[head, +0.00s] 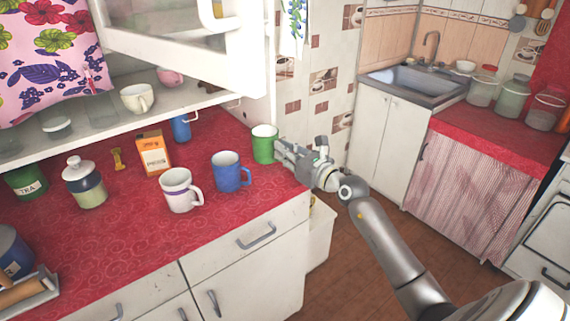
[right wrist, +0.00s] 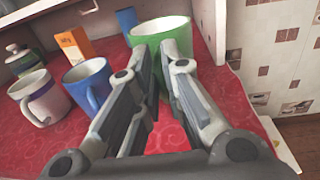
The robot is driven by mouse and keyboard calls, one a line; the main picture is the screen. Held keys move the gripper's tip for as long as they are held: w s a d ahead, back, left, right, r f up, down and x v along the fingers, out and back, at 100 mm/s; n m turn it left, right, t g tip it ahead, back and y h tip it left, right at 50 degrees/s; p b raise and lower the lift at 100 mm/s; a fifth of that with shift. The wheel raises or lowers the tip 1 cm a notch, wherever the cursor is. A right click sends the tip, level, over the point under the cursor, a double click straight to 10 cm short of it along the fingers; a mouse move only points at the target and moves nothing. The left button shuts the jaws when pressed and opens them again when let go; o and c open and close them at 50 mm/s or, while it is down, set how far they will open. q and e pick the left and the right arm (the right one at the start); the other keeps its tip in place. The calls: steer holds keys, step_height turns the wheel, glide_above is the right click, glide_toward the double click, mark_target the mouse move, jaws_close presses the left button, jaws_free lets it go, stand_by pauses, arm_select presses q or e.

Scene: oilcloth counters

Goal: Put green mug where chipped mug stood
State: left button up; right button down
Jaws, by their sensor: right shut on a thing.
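The green mug (head: 264,146) is upright at the right end of the red counter, beside the wall. My right gripper (head: 281,149) reaches it from the right and is shut on it. In the right wrist view the green mug (right wrist: 160,32) is at the fingertips (right wrist: 155,55); I cannot tell whether its base touches the cloth. A blue mug (head: 229,173) and a white mug with a purple band (head: 181,190) stand to its left. No chip shows clearly on any mug, and no empty spot is marked. My left gripper is out of view.
An orange box (head: 153,151), a lidded jar (head: 85,183) and a blue cup (head: 181,127) stand on the counter. An open cabinet with a cream cup (head: 138,98) on its shelf hangs above. A sink (head: 417,80) is at the back right.

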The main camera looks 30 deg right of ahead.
steer(key=f, duration=0.2)
steer(key=f+b, duration=0.1)
steer(key=shift+w+d+f, duration=0.25)
steer(key=shift+w+f, duration=0.1)
steer(key=shift+f, duration=0.05)
steer(key=c, duration=1.5)
jaws_free()
steer(key=shift+a+f, duration=0.1)
steer(key=shift+c, duration=0.2)
